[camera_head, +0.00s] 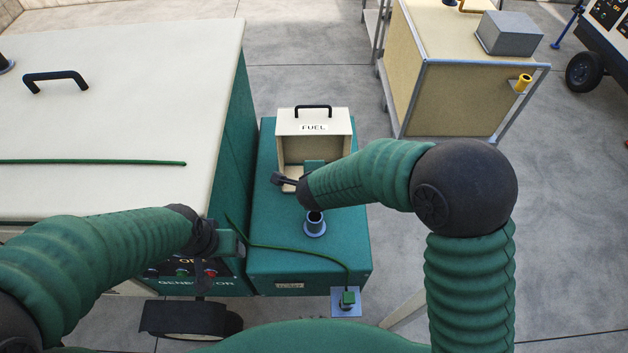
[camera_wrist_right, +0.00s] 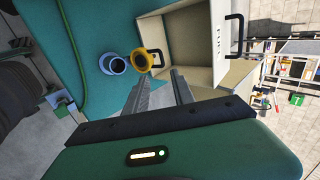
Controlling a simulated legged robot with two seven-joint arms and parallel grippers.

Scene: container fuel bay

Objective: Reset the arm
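My right arm reaches in from the right over the green fuel unit (camera_head: 345,265). Its gripper (camera_head: 283,180) is at the front of the open cream FUEL box (camera_head: 337,123). In the right wrist view my right gripper (camera_wrist_right: 160,75) shows two fingers apart with nothing between them. A yellow cap with a dark handle (camera_wrist_right: 140,58) lies just beyond the fingertips, at the box edge. The blue filler neck (camera_head: 314,226) is uncovered in front of the box; it also shows in the wrist view (camera_wrist_right: 112,62). My left gripper (camera_head: 215,262) hangs by the generator panel, its fingers unclear.
The white-topped generator (camera_head: 120,80) fills the left. A green cable (camera_head: 290,249) crosses the fuel unit to a small plate (camera_head: 346,305). A yellow cart with a grey box (camera_head: 510,34) stands behind right. Concrete floor at right is clear.

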